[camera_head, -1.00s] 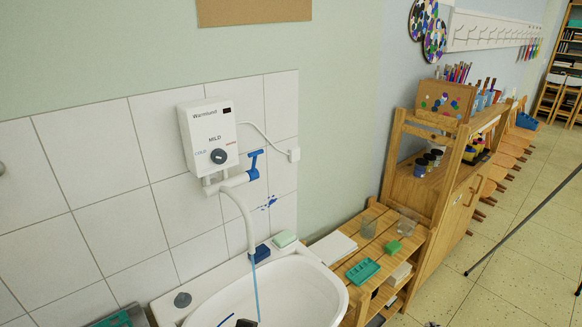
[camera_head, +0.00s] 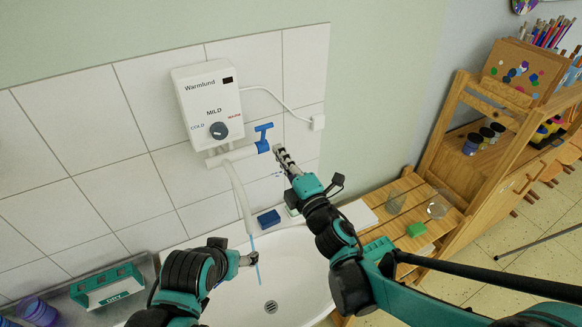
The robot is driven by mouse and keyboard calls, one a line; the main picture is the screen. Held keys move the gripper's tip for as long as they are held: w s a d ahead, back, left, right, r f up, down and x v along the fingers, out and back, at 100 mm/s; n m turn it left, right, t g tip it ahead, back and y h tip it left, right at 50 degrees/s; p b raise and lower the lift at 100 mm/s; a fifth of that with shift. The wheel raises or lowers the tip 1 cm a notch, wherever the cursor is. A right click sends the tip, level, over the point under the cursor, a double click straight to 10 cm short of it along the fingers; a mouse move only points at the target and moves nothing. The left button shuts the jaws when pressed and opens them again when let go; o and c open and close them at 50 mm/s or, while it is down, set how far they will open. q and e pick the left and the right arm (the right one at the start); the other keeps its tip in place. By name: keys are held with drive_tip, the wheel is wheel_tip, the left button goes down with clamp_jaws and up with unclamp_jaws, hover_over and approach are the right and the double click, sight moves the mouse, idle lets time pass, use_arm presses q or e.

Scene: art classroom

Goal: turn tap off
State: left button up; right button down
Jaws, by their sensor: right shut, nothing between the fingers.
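The tap's blue handle (camera_head: 264,129) sits on a white pipe (camera_head: 236,153) under the white water heater (camera_head: 209,103). A thin blue stream of water (camera_head: 257,262) runs from the spout (camera_head: 243,205) into the white sink (camera_head: 291,270). My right gripper (camera_head: 280,153) is shut and empty, just right of and slightly below the blue handle; I cannot tell whether it touches the tap. My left gripper (camera_head: 248,258) is low over the sink, close to the stream. Its fingers are too small and dark to tell open from shut.
A wooden shelf (camera_head: 408,190) with glass jars and a green sponge (camera_head: 416,229) stands right of the sink. A blue block (camera_head: 268,218) lies on the sink's back rim. A green box (camera_head: 107,286) and purple cups (camera_head: 38,311) are at lower left.

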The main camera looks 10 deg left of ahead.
sight(265, 127)
drive_tip(key=x, duration=0.6)
drive_tip(key=shift+w, duration=0.3)
drive_tip(key=shift+r, duration=0.1)
drive_tip(key=shift+w+a+r, duration=0.1)
drive_tip(key=shift+a+r, duration=0.05)
drive_tip(key=w, duration=0.1)
drive_tip(key=w+a+r, duration=0.1)
drive_tip(key=shift+w+a+r, duration=0.25)
drive_tip(key=shift+w+a, duration=0.05)
drive_tip(key=shift+a, duration=0.05)
drive_tip(key=shift+s, duration=0.1)
